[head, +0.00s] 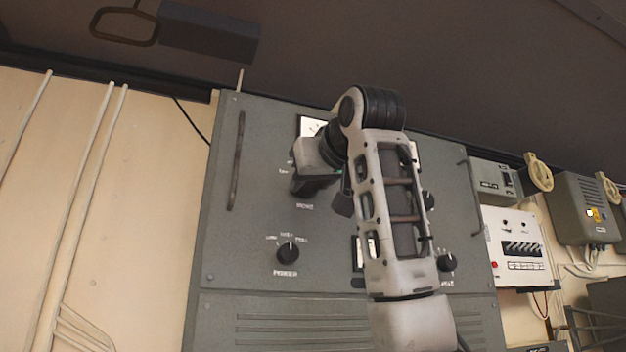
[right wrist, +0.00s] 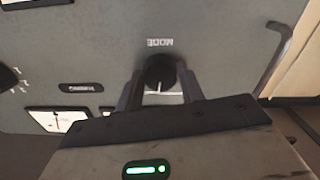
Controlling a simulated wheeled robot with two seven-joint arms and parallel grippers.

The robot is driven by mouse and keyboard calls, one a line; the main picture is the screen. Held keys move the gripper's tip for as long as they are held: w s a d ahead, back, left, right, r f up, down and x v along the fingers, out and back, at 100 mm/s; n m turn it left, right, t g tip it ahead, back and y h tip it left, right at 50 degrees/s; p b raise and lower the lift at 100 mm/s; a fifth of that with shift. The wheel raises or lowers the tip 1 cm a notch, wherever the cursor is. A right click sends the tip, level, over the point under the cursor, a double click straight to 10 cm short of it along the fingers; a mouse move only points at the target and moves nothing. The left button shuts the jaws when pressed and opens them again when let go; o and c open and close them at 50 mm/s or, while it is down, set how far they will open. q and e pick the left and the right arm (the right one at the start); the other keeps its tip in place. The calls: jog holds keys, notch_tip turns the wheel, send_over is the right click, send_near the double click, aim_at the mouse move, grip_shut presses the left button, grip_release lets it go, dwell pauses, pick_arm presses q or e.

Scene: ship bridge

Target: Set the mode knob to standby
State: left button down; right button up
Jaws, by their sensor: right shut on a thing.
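The mode knob (right wrist: 160,72) is a round black knob on a grey panel, below the upside-down MODE label in the right wrist view. A white pointer line on it runs toward the bottom of that picture. My right gripper (right wrist: 160,82) is shut on the knob, one dark finger on either side. In the head view my right gripper (head: 317,178) is against the upper part of the grey panel (head: 265,150), just above the MODE label, and hides the knob. Most of the position lettering is covered. My left gripper is not in view.
A vertical handle bar (head: 237,160) stands out at the panel's left. A white switch box (head: 515,245) and grey boxes line the wall at right.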

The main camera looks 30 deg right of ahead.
jog(key=n, duration=0.5)
jog(key=shift+r, duration=0.1)
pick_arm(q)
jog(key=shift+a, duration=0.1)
pick_arm(e)
jog(key=shift+n, duration=0.4)
jog(key=o, duration=1)
jog(key=shift+s, duration=0.1)
jog(key=shift+s, duration=0.2)
pick_arm(q)
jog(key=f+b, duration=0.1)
jog(key=b, duration=0.1)
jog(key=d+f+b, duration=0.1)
jog(key=b, duration=0.2)
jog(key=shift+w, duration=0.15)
pick_arm(e)
jog(key=v, duration=1.5)
jog(key=shift+s, duration=0.3)
